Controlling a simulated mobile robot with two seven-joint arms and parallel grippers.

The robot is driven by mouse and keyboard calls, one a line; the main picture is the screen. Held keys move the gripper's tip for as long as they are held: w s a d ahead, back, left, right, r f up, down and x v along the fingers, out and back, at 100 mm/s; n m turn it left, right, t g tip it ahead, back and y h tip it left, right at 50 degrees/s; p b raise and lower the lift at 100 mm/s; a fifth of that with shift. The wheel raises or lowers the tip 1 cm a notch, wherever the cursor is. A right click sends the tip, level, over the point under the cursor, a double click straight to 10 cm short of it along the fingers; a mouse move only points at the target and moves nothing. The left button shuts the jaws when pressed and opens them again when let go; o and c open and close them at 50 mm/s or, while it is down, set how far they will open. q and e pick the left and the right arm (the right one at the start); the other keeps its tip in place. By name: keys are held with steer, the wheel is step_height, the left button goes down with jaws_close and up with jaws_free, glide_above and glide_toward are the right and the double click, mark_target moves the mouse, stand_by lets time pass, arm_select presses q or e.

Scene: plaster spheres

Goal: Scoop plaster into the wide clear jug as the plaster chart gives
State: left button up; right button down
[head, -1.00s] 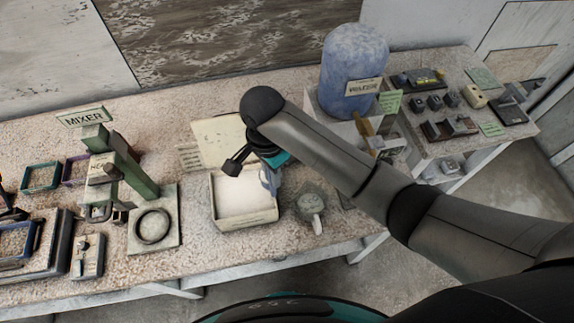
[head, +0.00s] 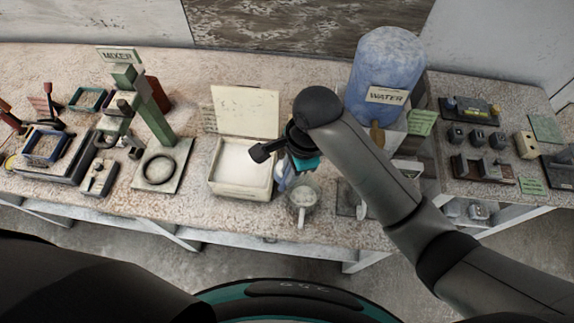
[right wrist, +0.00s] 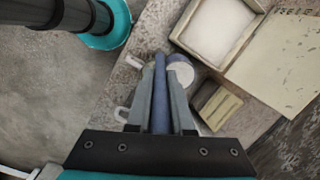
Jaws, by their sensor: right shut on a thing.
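My right gripper (right wrist: 160,90) is shut on a blue handle (right wrist: 160,100). At the handle's far end is a small round scoop (right wrist: 180,72) with white plaster in it. In the head view this gripper (head: 287,168) hangs between the plaster bin (head: 245,192) and a clear jug (head: 303,199). The jug stands just to the right of the bin, its handle towards me, and looks pale inside. Whether the scoop is over the jug's rim I cannot tell. The bin holds white plaster and its pale lid stands open. My left gripper is out of view.
A blue water barrel (head: 386,65) stands behind my right arm. The green mixer (head: 155,115) stands left of the bin. Trays (head: 45,147) lie at the far left. Small blocks and tools (head: 480,140) fill the right table. The strip between mixer and bin is clear.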

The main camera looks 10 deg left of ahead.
steer(key=d+f+y+b, duration=0.5)
steer(key=f+y, duration=0.2)
steer(key=y, duration=0.3)
steer(key=shift+f+b, duration=0.2)
steer(key=shift+b, duration=0.15)
stand_by(0.7)
steer(key=shift+d+f+y+b, duration=0.35)
steer(key=shift+y+b, duration=0.55)
steer(key=shift+b, duration=0.75)
